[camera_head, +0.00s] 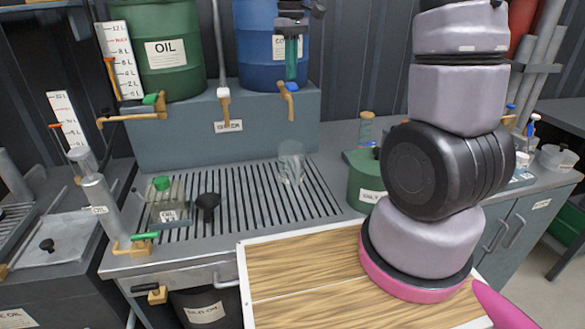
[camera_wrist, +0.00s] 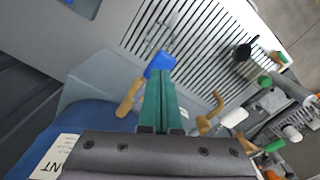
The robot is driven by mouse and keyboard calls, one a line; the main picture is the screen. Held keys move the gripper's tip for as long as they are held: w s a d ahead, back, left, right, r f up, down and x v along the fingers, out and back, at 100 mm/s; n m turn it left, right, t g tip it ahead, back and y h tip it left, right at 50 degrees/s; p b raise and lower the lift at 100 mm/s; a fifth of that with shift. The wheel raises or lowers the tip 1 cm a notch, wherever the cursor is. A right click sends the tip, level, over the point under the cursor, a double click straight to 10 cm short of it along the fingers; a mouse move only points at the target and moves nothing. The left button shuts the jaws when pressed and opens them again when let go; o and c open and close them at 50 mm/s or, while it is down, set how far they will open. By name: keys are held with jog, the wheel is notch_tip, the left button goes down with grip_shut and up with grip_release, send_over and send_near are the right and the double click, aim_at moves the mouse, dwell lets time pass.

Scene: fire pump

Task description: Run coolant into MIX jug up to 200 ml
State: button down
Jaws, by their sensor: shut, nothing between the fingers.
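The blue coolant drum (camera_head: 257,45) stands on the grey bench step, its label partly hidden. Its brass tap (camera_head: 291,105) has a blue handle (camera_head: 288,87), which shows large in the wrist view (camera_wrist: 160,62). My gripper (camera_head: 291,76) is in front of the drum, pointing down with its teal fingers shut and empty. In the wrist view the fingertips (camera_wrist: 160,78) are right at the blue handle; I cannot tell whether they touch. A clear jug (camera_head: 291,160) stands upright on the slotted grate below the tap. It looks empty, and I cannot read any marking on it.
The green OIL drum (camera_head: 165,50) stands left with a green-handled tap (camera_head: 150,100). A white-handled tap (camera_head: 223,93) sits between the drums. A small OIL container (camera_head: 168,208) and a black funnel (camera_head: 207,203) are on the grate (camera_head: 250,200). My arm hides the bench at right.

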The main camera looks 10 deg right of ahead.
aim_at(292, 85)
jog(key=shift+f, duration=0.35)
jog(key=shift+f, duration=1.4)
dwell(0.7)
dwell(5.0)
jog(key=shift+r, duration=2.5)
